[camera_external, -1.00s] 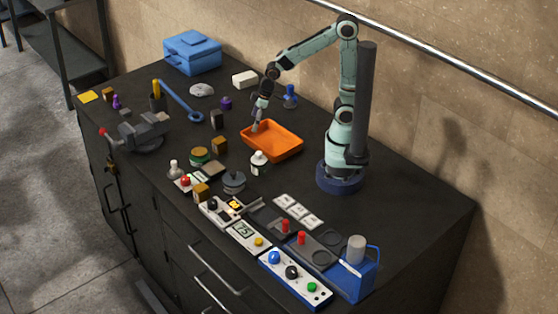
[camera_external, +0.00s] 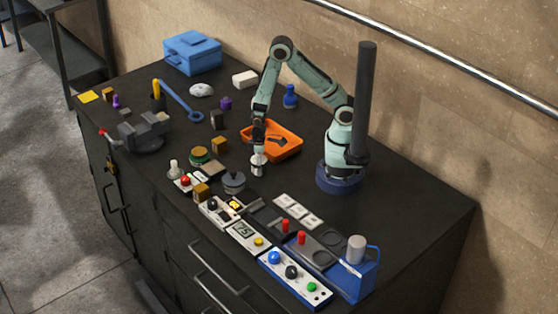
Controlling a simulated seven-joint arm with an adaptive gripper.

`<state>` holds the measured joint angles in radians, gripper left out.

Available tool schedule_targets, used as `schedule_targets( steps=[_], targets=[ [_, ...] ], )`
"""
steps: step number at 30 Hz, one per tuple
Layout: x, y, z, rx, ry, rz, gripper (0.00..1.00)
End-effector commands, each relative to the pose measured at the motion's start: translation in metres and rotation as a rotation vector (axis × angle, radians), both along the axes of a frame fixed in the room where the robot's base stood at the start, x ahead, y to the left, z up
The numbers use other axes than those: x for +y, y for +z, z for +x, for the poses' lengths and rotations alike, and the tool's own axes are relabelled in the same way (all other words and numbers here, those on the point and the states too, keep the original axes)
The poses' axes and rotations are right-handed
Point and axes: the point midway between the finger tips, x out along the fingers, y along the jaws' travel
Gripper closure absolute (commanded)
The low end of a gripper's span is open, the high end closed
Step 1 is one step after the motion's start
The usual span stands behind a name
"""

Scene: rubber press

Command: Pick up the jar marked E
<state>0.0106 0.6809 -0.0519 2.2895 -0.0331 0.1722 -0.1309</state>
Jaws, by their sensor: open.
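A small white jar or bottle (camera_external: 257,170) stands on the dark bench top, just in front of the orange tray.
The orange tray (camera_external: 289,152) lies behind my gripper. Small blocks (camera_external: 219,145) and a white bottle (camera_external: 174,169) stand to the left. Control panels (camera_external: 247,236) line the front edge. A blue bottle (camera_external: 290,97) and blue toolbox (camera_external: 192,53) are at the back.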

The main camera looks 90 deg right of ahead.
Motion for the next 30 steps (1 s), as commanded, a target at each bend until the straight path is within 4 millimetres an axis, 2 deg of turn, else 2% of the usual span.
schedule_targets(
  steps=[6, 13, 23, 26, 30],
  targets=[
    [0.0, 0.0, 0.0, -0.001, 0.0, 0.0, 0.12],
    [0.0, 0.0, 0.0, -0.001, 0.0, 0.0, 0.84],
    [0.0, 0.001, 0.0, -0.001, 0.0, 0.0, 0.84],
    [0.0, 0.007, 0.001, -0.003, 0.0, 0.0, 0.84],
    [0.0, 0.027, 0.001, -0.006, 0.0, 0.0, 0.84]
  ],
)
